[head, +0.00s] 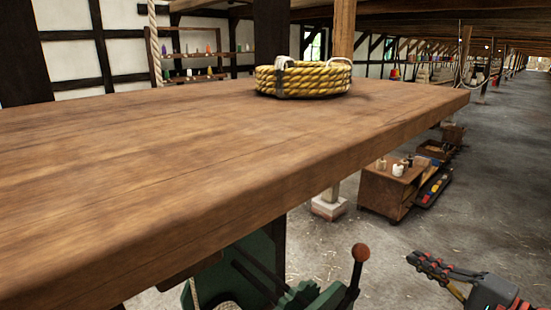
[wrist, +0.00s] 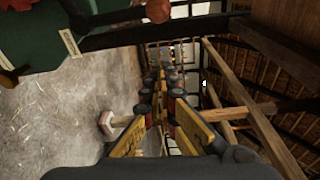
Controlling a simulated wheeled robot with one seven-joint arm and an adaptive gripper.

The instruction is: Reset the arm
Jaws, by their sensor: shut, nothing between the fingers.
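My gripper (head: 416,259) is low at the bottom right of the head view, out past the table's edge and beside the green machine. Its red and dark fingers point left in that view. In the wrist view the fingers (wrist: 166,82) run away from the camera and come together at the tips. It is shut and holds nothing. Most of my arm is outside the head view.
A wooden table (head: 150,160) carries a yellow rope coil (head: 303,79). A green machine (head: 310,297) with a red-knobbed lever (head: 360,254) stands below its near edge. A wooden box (head: 388,190) holds small jars. The grey floor (head: 480,190) at right is mostly clear.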

